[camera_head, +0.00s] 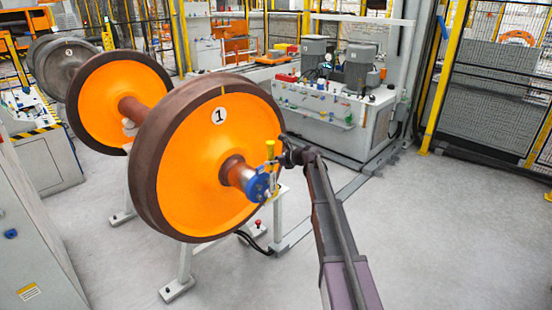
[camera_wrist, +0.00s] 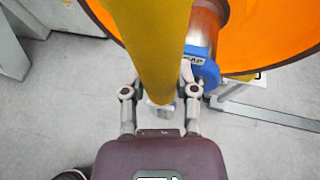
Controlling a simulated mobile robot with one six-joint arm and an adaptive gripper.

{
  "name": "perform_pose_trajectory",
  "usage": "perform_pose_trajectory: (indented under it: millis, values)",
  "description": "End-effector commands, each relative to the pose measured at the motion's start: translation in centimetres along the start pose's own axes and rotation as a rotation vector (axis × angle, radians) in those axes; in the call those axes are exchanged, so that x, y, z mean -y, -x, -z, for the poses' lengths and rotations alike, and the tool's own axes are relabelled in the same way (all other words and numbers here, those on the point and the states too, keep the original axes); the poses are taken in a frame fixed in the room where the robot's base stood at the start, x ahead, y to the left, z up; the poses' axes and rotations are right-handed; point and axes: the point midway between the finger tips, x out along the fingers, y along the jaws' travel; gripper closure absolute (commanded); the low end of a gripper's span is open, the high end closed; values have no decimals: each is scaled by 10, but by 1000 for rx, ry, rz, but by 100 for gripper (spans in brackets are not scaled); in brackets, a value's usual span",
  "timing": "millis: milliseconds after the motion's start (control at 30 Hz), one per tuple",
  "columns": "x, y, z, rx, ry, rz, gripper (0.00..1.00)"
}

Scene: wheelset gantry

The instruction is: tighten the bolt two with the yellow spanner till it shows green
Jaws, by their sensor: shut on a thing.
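My gripper (camera_head: 284,157) is shut on the yellow spanner (camera_head: 270,150), beside the end of the axle. In the wrist view the spanner (camera_wrist: 150,45) runs up between the fingers of my gripper (camera_wrist: 160,88) and hides much of what lies beyond. A blue end cap (camera_head: 257,188) sits on the axle end of the orange wheel marked 1 (camera_head: 205,165). The cap (camera_wrist: 205,70) shows its lettering just right of the spanner in the wrist view. The spanner's lower end is close to the cap; I cannot tell whether it is on a bolt. Bolt two and any green sign cannot be made out.
The wheelset rests on a grey stand (camera_head: 182,270) with a red button (camera_head: 258,223) near it. A grey machine with two motors (camera_head: 330,110) stands behind. A grey cabinet (camera_head: 30,240) is at the left, fencing (camera_head: 490,80) at the back right. The floor at right is clear.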

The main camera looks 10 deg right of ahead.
Motion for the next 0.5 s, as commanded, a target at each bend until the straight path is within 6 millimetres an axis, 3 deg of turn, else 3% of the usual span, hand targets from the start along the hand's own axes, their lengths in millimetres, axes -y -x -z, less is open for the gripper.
perform_pose_trajectory:
  millis: [500]
  values:
    - [-49, -17, 3, -72, 247, 104, 100]
